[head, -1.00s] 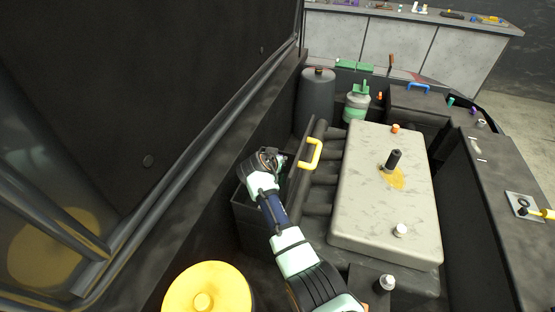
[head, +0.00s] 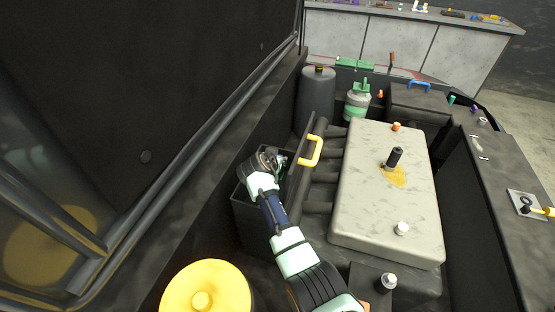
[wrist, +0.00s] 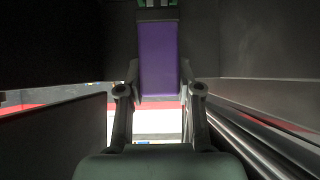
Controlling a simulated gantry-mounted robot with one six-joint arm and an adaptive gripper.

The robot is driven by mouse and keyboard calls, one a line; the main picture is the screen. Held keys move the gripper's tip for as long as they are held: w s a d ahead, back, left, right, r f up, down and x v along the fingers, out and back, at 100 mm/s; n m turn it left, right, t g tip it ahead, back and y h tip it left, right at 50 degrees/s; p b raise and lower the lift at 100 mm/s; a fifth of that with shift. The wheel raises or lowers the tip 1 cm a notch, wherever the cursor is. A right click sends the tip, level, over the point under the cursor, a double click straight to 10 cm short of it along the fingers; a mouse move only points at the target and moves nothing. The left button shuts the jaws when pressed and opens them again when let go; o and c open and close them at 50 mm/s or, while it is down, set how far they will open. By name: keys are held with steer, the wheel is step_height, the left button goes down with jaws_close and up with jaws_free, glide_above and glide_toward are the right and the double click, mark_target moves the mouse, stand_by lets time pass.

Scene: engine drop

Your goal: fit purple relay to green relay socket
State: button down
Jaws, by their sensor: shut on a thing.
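In the wrist view the purple relay (wrist: 158,60) is a purple block held between the two fingers of my gripper (wrist: 160,84), which is shut on it. A small green part (wrist: 155,3), possibly the green socket, shows at the top edge just beyond the relay; whether they touch I cannot tell. In the head view my gripper (head: 270,163) is at the open dark box (head: 246,215), beside its raised lid with a yellow handle (head: 311,151). The relay cannot be made out in the head view.
Dark box walls stand close on both sides in the wrist view. The pale engine cover (head: 375,215) lies right of the lid. A yellow cap (head: 205,290) is at the front left, and a green-topped canister (head: 357,104) stands behind.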

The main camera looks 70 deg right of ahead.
steer(key=shift+f+b, duration=0.65)
steer(key=shift+f, duration=0.25)
steer(key=c, duration=0.7)
jaws_free()
steer(key=shift+a, duration=0.1)
steer(key=v, duration=1.2)
